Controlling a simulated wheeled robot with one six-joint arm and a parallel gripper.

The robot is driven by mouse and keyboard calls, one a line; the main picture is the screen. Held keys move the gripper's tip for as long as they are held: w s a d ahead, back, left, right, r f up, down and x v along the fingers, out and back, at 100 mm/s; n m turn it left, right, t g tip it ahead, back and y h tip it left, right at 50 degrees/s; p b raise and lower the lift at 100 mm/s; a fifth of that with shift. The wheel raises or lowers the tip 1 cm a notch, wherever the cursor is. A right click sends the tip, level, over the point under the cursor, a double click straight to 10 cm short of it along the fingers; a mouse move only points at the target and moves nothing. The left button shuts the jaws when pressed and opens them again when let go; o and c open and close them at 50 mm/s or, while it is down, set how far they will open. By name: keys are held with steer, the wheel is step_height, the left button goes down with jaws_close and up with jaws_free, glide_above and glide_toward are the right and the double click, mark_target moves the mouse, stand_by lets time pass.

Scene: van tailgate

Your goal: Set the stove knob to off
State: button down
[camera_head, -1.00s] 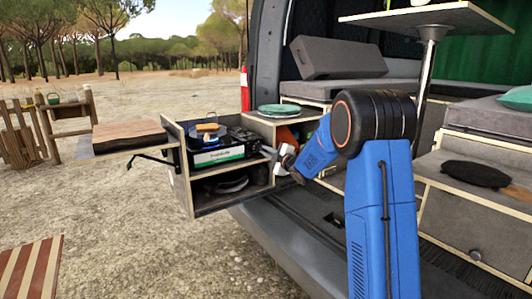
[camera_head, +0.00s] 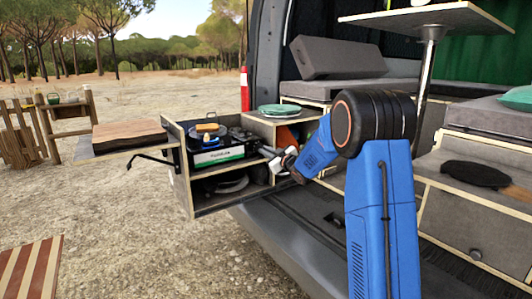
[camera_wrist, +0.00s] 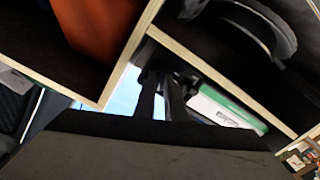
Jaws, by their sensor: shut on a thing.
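The camp stove (camera_head: 219,155) is a dark unit with a white and green front panel, standing on the upper shelf of the pull-out kitchen box. A blue pan with an orange-brown item (camera_head: 208,128) sits on it. My gripper (camera_head: 264,150) reaches in from the right to the right end of the stove's front. In the wrist view, the dark fingers of my gripper (camera_wrist: 163,80) are close together beside the stove's white and green panel (camera_wrist: 225,108). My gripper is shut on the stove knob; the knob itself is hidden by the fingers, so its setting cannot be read.
The kitchen box (camera_head: 190,192) has a lower shelf holding dark cookware (camera_head: 230,184). A green plate (camera_head: 276,110) lies on the box top to the right, above an orange item (camera_head: 287,135). A wooden side board (camera_head: 128,135) sticks out to the left.

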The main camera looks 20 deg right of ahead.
steer(key=m, duration=0.4)
steer(key=shift+m, duration=0.4)
stand_by(0.4)
steer(key=c, duration=1.8)
jaws_free()
steer(key=v, duration=1.7)
steer(key=shift+s+d, duration=0.1)
steer(key=shift+s, duration=0.1)
